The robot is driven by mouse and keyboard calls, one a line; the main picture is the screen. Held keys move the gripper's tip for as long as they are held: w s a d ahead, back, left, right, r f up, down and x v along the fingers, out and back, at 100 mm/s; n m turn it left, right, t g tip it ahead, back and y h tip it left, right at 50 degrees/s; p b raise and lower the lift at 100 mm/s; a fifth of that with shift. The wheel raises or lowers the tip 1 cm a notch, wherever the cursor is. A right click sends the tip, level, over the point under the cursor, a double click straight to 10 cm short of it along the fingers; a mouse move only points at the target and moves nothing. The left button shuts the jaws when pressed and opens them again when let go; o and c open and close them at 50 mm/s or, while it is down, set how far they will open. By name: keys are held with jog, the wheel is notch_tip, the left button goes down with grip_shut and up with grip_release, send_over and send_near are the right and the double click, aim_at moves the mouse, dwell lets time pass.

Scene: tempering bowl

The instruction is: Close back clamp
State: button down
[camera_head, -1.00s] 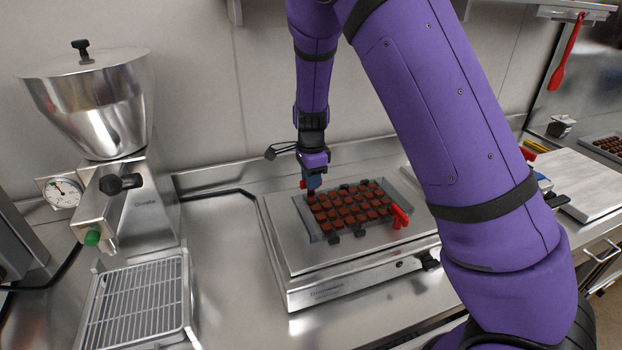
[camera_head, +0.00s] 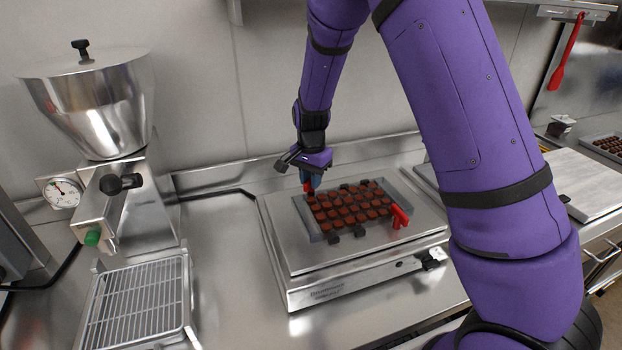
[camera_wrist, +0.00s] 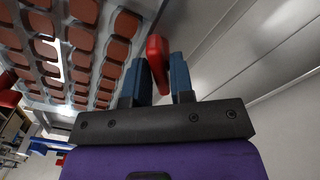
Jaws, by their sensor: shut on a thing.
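The back clamp's red handle (camera_head: 307,188) is at the back left corner of the chocolate mold (camera_head: 318,236), which lies on a flat steel unit. In the wrist view the red handle (camera_wrist: 157,52) stands between the two blue fingers of my gripper (camera_wrist: 162,68). My gripper, also seen in the head view (camera_head: 310,180), is shut on this handle, and its wrist is tilted. The fingers partly hide the handle and the clamp's base. The front clamp's red handle (camera_head: 399,216) is at the right side of the mold, apart from my gripper.
The steel unit (camera_head: 310,262) stands on the counter by the back wall. A steel hopper machine (camera_head: 95,110) with a wire grate (camera_head: 138,305) stands at the left. A red spatula (camera_head: 566,66) hangs at the upper right. The counter between machine and unit is clear.

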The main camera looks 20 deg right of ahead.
jog(key=n, duration=0.5)
jog(key=shift+n, duration=0.3)
jog(key=n, duration=0.5)
jog(key=shift+n, duration=0.3)
jog(key=c, duration=1.1)
grip_release()
jog(key=shift+c, duration=0.2)
notch_tip(320, 180, up, 11)
